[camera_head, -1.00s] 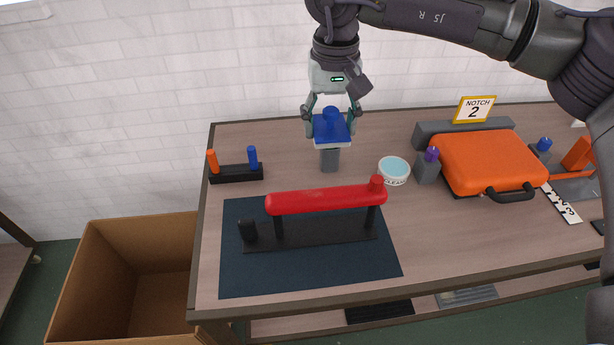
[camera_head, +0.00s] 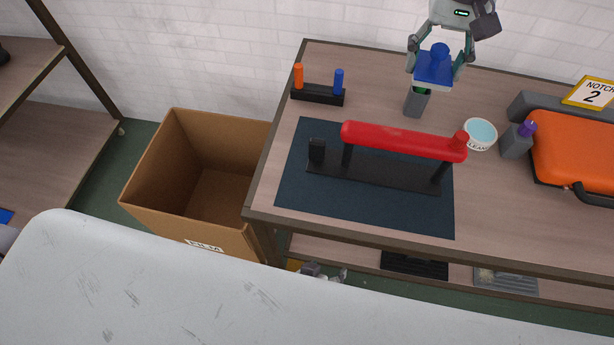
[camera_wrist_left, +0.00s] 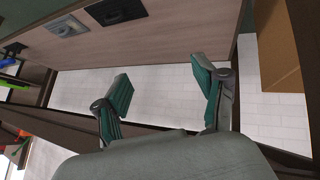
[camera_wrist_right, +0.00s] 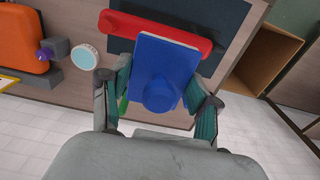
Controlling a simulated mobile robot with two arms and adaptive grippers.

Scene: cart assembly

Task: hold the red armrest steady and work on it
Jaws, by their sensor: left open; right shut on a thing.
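The red armrest (camera_head: 400,141) lies across a black stand (camera_head: 375,172) on a dark mat (camera_head: 300,195); it also shows in the right wrist view (camera_wrist_right: 150,28). My right gripper (camera_head: 440,62) is shut on a blue block (camera_head: 434,72) with a round knob and pale underside, behind the armrest. The blue block fills the space between the fingers in the right wrist view (camera_wrist_right: 165,75). Below it stands a grey holder (camera_head: 416,103) with a bit of green showing. My left gripper (camera_head: 325,272) is low before the table's front edge, mostly hidden; its fingers (camera_wrist_left: 165,95) are open and empty.
A rack (camera_head: 318,95) with orange and blue pegs stands at the back left. A white tub (camera_head: 480,134), a grey holder with a purple cap (camera_head: 517,140) and an orange case (camera_head: 575,150) are to the right. A cardboard box (camera_head: 165,190) stands left of the table.

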